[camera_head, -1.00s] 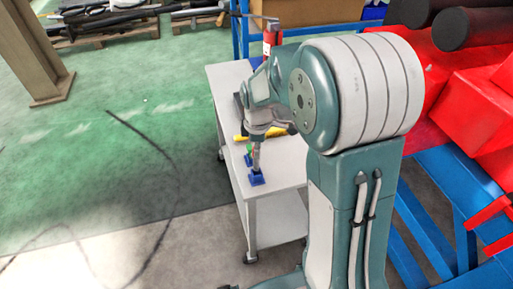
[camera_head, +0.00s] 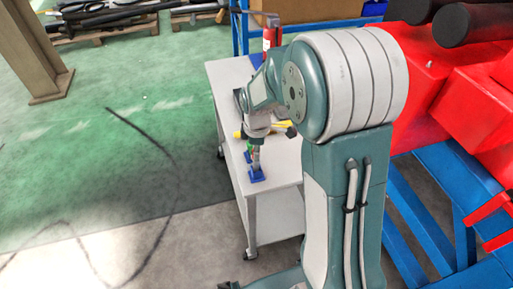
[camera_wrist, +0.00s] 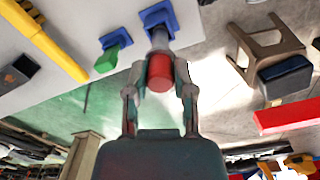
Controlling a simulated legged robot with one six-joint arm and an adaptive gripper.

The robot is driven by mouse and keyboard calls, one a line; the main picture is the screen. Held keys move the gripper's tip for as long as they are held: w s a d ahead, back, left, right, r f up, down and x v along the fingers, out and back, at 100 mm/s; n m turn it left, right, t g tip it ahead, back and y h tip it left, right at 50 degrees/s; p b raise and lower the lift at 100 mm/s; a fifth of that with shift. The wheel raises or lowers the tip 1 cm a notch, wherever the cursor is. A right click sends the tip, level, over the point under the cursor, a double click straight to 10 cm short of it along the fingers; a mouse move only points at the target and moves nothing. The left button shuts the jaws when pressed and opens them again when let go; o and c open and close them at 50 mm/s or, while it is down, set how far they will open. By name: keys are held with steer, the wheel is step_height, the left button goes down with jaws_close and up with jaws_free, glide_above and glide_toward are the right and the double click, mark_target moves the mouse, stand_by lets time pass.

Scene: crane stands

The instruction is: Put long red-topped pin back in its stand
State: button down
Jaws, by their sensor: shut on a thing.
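The long pin has a red top (camera_wrist: 159,72) and a grey shaft (camera_wrist: 158,38). My gripper (camera_wrist: 158,88) is shut on the red top, one finger on each side. The shaft points at a blue stand (camera_wrist: 171,15) and overlaps it in the wrist view. I cannot tell whether its end is inside the stand or just above it. In the head view the same blue stand (camera_head: 257,176) is at the table's near left corner, directly below my gripper (camera_head: 256,150). The red top is hidden there.
A second blue stand (camera_wrist: 105,63) with a green pin (camera_wrist: 115,51) is close by. A yellow tool (camera_wrist: 45,40) and a dark box (camera_wrist: 20,68) lie on the white table (camera_head: 275,200). Blue racking with red boxes (camera_head: 470,120) stands right.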

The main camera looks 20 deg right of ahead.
steer(key=shift+f, duration=1.15)
steer(key=shift+c, duration=1.9)
jaws_free()
steer(key=shift+r, duration=2.5)
step_height(320, 180, up, 11)
steer(key=s+r+m+t, duration=0.2)
steer(key=s+m, duration=0.5)
steer(key=s, duration=0.3)
steer(key=s+r+m+t, duration=0.3)
steer(key=s+m, duration=0.4)
steer(key=s, duration=0.3)
steer(key=shift+s+r+t, duration=0.3)
steer(key=shift+r, duration=0.05)
